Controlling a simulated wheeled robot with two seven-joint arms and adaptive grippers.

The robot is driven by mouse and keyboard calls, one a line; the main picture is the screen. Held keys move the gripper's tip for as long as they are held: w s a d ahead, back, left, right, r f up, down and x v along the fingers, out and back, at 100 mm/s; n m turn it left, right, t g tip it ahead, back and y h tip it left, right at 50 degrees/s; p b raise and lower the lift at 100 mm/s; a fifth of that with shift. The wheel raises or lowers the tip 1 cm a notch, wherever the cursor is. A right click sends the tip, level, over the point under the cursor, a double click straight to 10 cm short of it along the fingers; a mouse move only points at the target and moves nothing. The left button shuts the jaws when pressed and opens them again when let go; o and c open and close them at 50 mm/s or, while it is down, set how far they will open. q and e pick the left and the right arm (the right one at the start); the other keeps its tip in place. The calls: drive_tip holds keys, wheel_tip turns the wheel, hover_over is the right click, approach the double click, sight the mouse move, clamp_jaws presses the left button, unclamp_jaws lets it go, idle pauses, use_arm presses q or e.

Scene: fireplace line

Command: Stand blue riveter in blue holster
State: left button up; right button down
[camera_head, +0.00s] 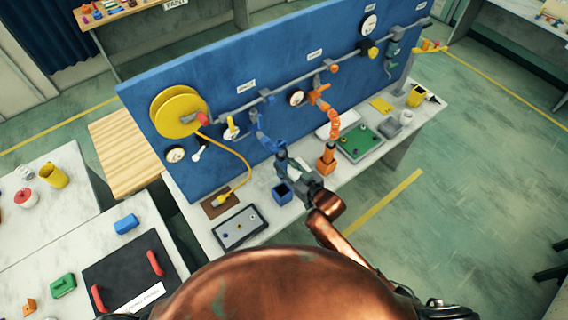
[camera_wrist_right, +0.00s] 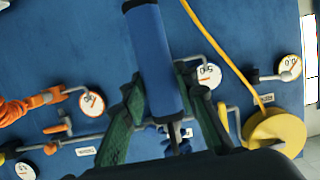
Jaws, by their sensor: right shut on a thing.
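The blue riveter (camera_wrist_right: 155,55) is clasped between the green fingers of my right gripper (camera_wrist_right: 160,100) in the wrist view, its dark-tipped end pointing up the picture. In the head view my right gripper (camera_head: 290,165) is over the front of the bench, with a blue part of the riveter (camera_head: 280,149) showing at its far side; most of the riveter is hidden there. The blue holster (camera_head: 282,194), an open-topped box, stands on the bench just below and left of the gripper. The riveter appears apart from the holster. My left gripper is not in view.
A blue board (camera_head: 215,90) with gauges and a rail stands behind the bench. An orange coiled tool (camera_head: 327,160) stands right of the gripper. A dark tray (camera_head: 240,228) lies left of the holster. A yellow hose (camera_head: 238,163) hangs at the left.

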drive_tip(key=shift+f+b, duration=1.85)
drive_tip(key=shift+f, duration=0.85)
drive_tip(key=shift+p, duration=0.55)
drive_tip(key=shift+f, duration=0.1)
drive_tip(key=shift+f+b, duration=1.15)
drive_tip(key=shift+f, duration=0.85)
drive_tip(key=shift+r+p, duration=0.1)
drive_tip(key=shift+p, duration=0.4)
drive_tip(key=shift+f+b, duration=1.6)
drive_tip(key=shift+f, duration=0.9)
drive_tip(key=c, duration=1.4)
unclamp_jaws()
drive_tip(key=shift+c, duration=0.2)
